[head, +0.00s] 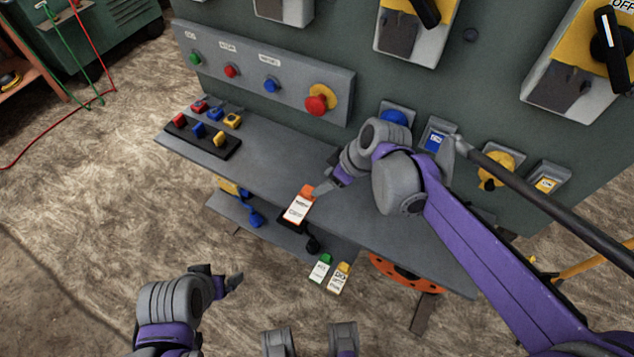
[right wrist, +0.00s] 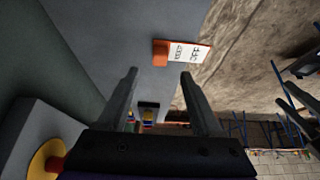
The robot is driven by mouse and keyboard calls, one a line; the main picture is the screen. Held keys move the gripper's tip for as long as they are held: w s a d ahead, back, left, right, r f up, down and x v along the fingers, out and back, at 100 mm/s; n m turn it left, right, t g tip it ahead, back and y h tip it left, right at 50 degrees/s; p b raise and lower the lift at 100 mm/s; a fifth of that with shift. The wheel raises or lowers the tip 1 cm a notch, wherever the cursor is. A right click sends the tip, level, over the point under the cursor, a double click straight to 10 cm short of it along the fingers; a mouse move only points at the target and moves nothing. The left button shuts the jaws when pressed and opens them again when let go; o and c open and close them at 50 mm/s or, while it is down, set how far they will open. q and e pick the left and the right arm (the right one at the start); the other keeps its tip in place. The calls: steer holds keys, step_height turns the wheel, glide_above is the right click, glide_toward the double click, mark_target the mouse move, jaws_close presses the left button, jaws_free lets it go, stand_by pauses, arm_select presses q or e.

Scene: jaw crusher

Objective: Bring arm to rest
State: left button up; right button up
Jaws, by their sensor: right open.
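My right arm reaches in from the right over the grey shelf of the panel. Its gripper (head: 326,187) is above the shelf, close beside an orange-topped white tag (head: 298,208) in the head view. In the right wrist view the two fingers (right wrist: 162,88) stand wide apart with nothing between them. The same tag (right wrist: 185,52) lies ahead of the fingertips there, apart from them. My left gripper (head: 228,283) hangs at the lower left, over the floor and clear of the shelf. Its finger gap is not clear.
The shelf (head: 262,158) carries a dark rack of coloured padlocks (head: 203,138). Above it is a button box (head: 262,75) with a red stop button. Green and yellow tags (head: 330,274) hang at the lower shelf edge. A dark bar (head: 545,205) runs beside my right arm. Floor at left is open.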

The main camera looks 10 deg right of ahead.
steer(key=shift+v, duration=1.4)
steer(key=s+d+r+m+t+h+p, duration=0.1)
steer(key=s+d+m+p, duration=0.3)
steer(key=s, duration=0.4)
steer(key=s+d+r+m+t+h+p, duration=0.1)
steer(key=s+d+r+m+h+p, duration=0.2)
steer(key=s+d+r+m+p, duration=0.1)
steer(key=s+d+m+p, duration=0.1)
steer(key=s+m+p, duration=0.1)
steer(key=s+p, duration=0.1)
steer(key=shift+s+r+m+h, duration=0.3)
steer(key=shift+s+m, duration=0.1)
steer(key=shift+s, duration=0.05)
